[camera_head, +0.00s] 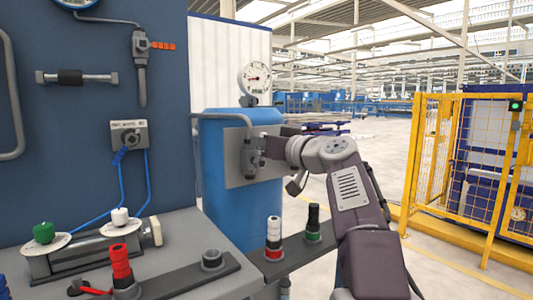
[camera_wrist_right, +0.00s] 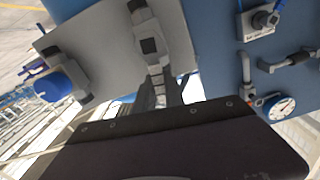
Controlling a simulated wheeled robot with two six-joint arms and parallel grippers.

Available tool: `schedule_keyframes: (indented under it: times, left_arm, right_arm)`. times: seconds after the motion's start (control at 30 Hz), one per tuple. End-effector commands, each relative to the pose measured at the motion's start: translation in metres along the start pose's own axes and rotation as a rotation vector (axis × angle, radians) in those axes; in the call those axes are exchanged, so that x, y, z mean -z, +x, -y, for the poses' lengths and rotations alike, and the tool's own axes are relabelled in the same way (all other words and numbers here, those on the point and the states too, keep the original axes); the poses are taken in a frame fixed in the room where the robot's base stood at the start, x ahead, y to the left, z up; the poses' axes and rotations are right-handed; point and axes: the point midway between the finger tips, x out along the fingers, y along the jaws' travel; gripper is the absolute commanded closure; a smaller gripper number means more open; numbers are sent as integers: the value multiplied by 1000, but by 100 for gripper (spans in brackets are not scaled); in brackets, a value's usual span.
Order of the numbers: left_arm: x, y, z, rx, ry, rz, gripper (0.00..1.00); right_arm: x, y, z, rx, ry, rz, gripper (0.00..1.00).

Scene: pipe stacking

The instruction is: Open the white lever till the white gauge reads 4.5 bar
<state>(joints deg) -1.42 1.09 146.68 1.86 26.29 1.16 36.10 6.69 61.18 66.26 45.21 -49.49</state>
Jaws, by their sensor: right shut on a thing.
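The white gauge (camera_head: 257,78) stands above the blue tank (camera_head: 232,122). It has a round white face with a red mark; the value is too small to read. A grey valve (camera_head: 254,158) sits on the grey plate (camera_head: 235,170) at the tank's front. My right gripper (camera_head: 274,145) is at this valve, reaching in from the right, and is shut on a part there. The white lever is not clearly visible, so I take the held part to be the lever. In the right wrist view the grey valve body (camera_wrist_right: 149,42) is just beyond the fingers. My left gripper is out of view.
A yellow fence (camera_head: 430,170) is at the right.

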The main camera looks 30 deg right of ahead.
Motion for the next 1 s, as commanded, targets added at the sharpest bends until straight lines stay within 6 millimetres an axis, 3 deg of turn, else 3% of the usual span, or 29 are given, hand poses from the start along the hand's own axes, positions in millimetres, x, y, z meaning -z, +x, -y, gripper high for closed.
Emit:
schedule_keyframes:
  times: [0.4,0.9,0.93,1.0]
  left_arm:
    - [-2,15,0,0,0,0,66]
    - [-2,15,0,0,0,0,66]
    - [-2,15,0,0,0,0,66]
    - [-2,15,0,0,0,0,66]
  right_arm:
    - [-3,1,8,2,-148,4,100]
    - [-3,1,9,2,-166,6,100]
    - [-3,1,9,3,-166,6,84]
    - [-3,1,9,2,-166,5,65]
